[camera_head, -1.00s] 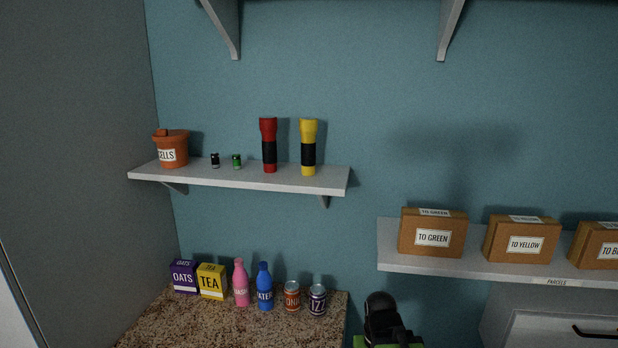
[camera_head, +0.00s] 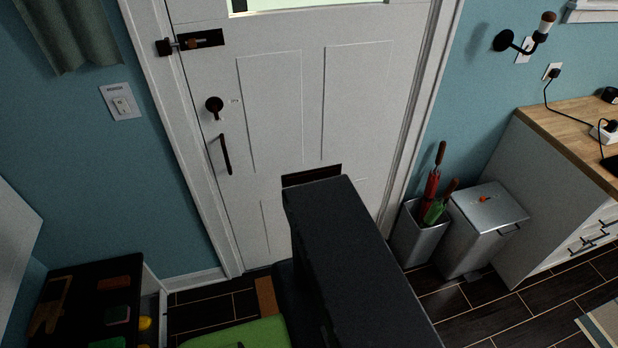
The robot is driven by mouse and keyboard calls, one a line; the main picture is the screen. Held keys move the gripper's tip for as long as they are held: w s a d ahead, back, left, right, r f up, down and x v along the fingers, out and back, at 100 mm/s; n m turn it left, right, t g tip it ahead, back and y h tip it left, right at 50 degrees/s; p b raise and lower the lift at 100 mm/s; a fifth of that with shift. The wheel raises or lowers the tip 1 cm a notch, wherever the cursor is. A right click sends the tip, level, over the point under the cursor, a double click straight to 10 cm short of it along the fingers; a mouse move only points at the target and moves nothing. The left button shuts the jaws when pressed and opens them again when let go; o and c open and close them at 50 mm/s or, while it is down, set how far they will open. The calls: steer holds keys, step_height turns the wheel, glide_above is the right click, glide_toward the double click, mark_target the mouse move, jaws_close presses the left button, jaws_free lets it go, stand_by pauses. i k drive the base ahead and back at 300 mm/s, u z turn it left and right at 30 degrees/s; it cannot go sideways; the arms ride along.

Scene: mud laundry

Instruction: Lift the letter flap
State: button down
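The letter flap (camera_head: 311,175) is a dark, narrow horizontal plate low on the white door (camera_head: 285,110). Its lower edge is partly covered by a large dark link of my arm, which rises from the bottom of the view. The flap looks shut, but its lower part is too hidden to be sure. I cannot see my gripper's fingers. I cannot tell whether any part of my arm touches the door.
A bin with umbrellas (camera_head: 420,240) and a lidded metal bin (camera_head: 483,228) stand right of the door, beside a wood-topped counter (camera_head: 568,130). A dark low unit with small items (camera_head: 75,278) stands at the left. Dark tiled floor (camera_head: 210,305) shows between.

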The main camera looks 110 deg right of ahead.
mark_target(314, 176)
steer(key=u, duration=5.15)
steer(key=i, duration=0.1)
steer(key=u, duration=3)
steer(key=i, duration=0.45)
steer(key=z, duration=0.2)
steer(key=k, duration=0.55)
steer(key=u, duration=2.9)
steer(key=k, duration=0.45)
